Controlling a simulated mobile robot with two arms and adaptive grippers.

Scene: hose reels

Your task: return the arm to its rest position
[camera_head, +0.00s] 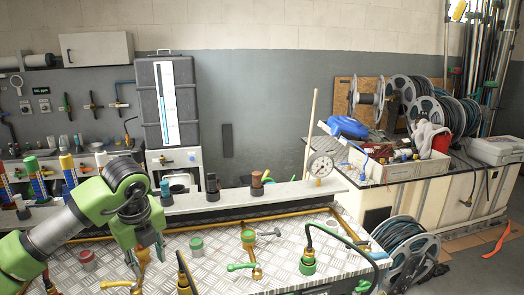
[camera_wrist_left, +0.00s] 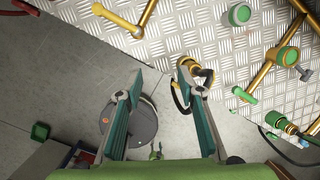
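My right gripper is not in view.
The bench carries brass pipes, a green-capped hose fitting (camera_head: 308,262) and a green-handled valve (camera_head: 248,268). Hose reels (camera_head: 404,246) stand at right. Clear floor (camera_wrist_left: 60,70) shows beside the bench in the wrist view.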

